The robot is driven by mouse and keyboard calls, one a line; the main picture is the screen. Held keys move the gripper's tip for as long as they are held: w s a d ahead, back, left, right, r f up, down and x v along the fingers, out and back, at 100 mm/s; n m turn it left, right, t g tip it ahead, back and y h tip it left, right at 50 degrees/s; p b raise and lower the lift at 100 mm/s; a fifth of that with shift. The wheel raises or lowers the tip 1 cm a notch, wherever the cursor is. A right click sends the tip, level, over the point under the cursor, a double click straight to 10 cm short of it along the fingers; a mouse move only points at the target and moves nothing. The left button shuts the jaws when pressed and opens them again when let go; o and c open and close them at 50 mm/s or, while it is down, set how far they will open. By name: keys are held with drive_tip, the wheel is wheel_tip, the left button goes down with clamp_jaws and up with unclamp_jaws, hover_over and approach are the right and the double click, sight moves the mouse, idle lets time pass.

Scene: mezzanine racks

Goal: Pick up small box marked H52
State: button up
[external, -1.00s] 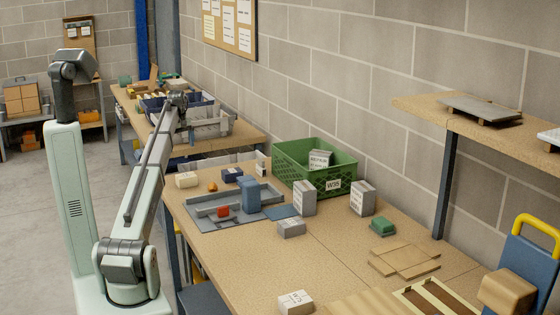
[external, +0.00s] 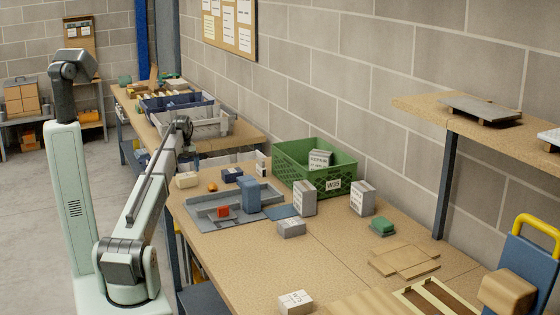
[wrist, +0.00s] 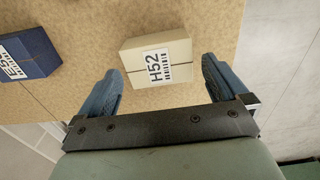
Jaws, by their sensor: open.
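The small cream box marked H52 (wrist: 158,62) lies on the table top in the wrist view, its label facing up. It also shows near the left edge of the table in the external view (external: 187,180). My gripper (wrist: 161,67) is open, with one blue finger on each side of the box's near part. I see gaps between the fingers and the box, and nothing is held. In the external view my gripper is largely hidden behind my arm, close to the box.
A dark blue box with a partly cut-off label (wrist: 28,54) lies left of the H52 box. A grey tray (external: 205,215) with a red piece and a blue block stands nearby. A green crate (external: 290,180) is behind. The table edge is close to my gripper.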

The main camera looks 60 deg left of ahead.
sight(186, 175)
drive_tip(key=shift+w+a+f, duration=0.1)
drive_tip(key=shift+f, duration=1.2)
drive_tip(key=shift+a+f, duration=0.1)
drive_tip(key=shift+f, duration=1.15)
drive_tip(key=shift+c, duration=0.4)
drive_tip(key=c, duration=0.6)
